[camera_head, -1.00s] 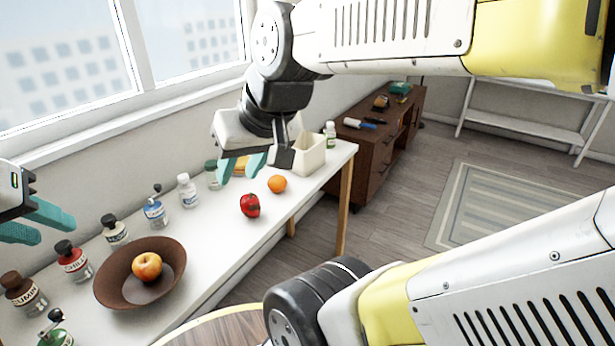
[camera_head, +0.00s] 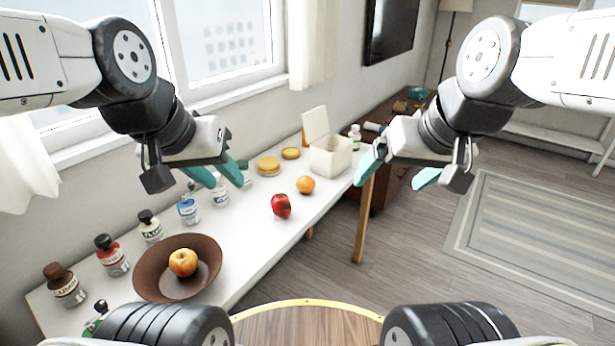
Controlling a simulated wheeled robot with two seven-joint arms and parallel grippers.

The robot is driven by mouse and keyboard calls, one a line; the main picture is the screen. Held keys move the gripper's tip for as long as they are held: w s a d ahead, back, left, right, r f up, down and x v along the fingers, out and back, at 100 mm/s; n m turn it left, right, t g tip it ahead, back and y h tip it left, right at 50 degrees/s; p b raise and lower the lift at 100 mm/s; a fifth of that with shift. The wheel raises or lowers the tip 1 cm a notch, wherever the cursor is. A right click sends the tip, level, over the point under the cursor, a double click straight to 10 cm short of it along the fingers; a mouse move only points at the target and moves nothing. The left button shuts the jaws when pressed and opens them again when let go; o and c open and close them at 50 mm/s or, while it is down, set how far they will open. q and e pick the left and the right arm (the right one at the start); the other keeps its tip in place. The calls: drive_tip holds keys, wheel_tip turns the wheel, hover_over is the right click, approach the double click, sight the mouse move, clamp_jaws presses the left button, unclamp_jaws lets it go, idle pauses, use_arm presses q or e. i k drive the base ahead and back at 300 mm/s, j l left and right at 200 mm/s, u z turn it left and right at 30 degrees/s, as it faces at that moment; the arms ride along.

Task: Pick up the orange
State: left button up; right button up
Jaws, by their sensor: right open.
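The orange (camera_head: 306,185) rests on the white table (camera_head: 250,240), near its right edge and in front of a white open box. My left gripper (camera_head: 226,184) is to the left of the orange in the picture, empty, its teal fingers apart, in front of the bottles at the back. My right gripper (camera_head: 392,180) is to the right of the orange, past the table's edge in the picture, with its fingers apart and nothing between them. Neither gripper touches the orange.
A red fruit or pepper (camera_head: 281,206) lies just left of the orange. A brown bowl (camera_head: 205,246) holds an apple (camera_head: 183,262). Several bottles line the back by the window. The white box (camera_head: 330,158) stands behind the orange. A round wooden surface (camera_head: 305,326) is in front.

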sight(305, 183)
drive_tip(key=i+l+u, duration=0.1)
drive_tip(key=u, duration=0.35)
drive_tip(key=l+u, duration=0.2)
drive_tip(key=u, duration=0.2)
drive_tip(key=l+u, duration=0.15)
drive_tip(key=u, duration=0.3)
drive_tip(key=l+u, duration=0.25)
drive_tip(key=l, duration=0.7)
drive_tip(key=k+l+u, duration=0.2)
drive_tip(key=l, duration=0.7)
drive_tip(key=i, duration=0.1)
